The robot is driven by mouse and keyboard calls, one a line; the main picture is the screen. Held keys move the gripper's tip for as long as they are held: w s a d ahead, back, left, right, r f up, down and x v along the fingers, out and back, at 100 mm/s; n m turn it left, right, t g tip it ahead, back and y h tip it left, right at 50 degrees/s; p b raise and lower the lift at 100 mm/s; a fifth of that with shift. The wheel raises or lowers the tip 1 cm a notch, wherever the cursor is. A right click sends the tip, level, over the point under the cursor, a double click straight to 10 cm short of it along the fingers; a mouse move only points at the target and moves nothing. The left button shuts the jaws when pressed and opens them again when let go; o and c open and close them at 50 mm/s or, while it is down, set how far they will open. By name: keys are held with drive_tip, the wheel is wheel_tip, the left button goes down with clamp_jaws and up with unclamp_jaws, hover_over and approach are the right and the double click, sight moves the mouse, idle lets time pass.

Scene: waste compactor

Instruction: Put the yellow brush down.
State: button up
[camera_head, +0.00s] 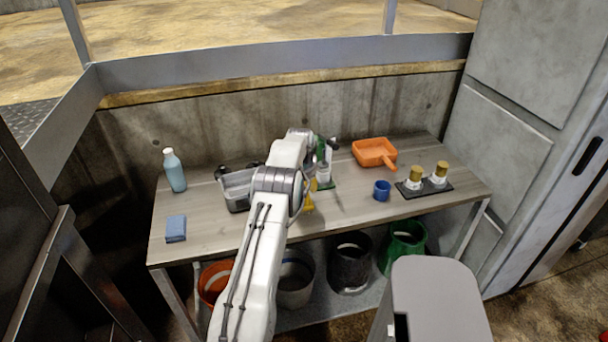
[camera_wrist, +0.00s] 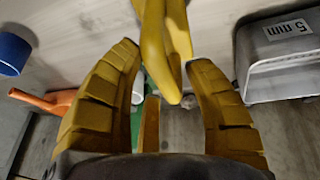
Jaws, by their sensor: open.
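The yellow brush (camera_wrist: 165,42) shows in the wrist view between my gripper's fingers, with part of it cut off by the top edge. My gripper (camera_wrist: 166,56) is open, with its ribbed brownish fingers spread on either side of the brush. The left fingertip looks very close to it; I cannot tell whether they touch. In the head view my arm hides most of the gripper (camera_head: 315,196), which is over the middle of the workbench (camera_head: 240,237). A yellow piece shows there, but I cannot tell whether it is brush or finger.
An open grey bin (camera_head: 237,188) stands left of my gripper, with a blue sponge (camera_head: 176,228) and a bottle (camera_head: 174,171) farther left. A blue cup (camera_head: 382,190), orange dustpan (camera_head: 373,151) and black tray (camera_head: 426,188) are right. Several buckets stand underneath.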

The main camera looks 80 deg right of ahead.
drive_tip(key=shift+b+v, duration=0.55)
drive_tip(key=shift+v, duration=0.7)
drive_tip(key=shift+a+r+b, duration=0.1)
drive_tip(key=shift+r+b, duration=0.1)
drive_tip(key=shift+b, duration=0.5)
drive_tip(key=b+v, duration=0.4)
drive_tip(key=v, duration=0.5)
drive_tip(key=shift+r, duration=0.1)
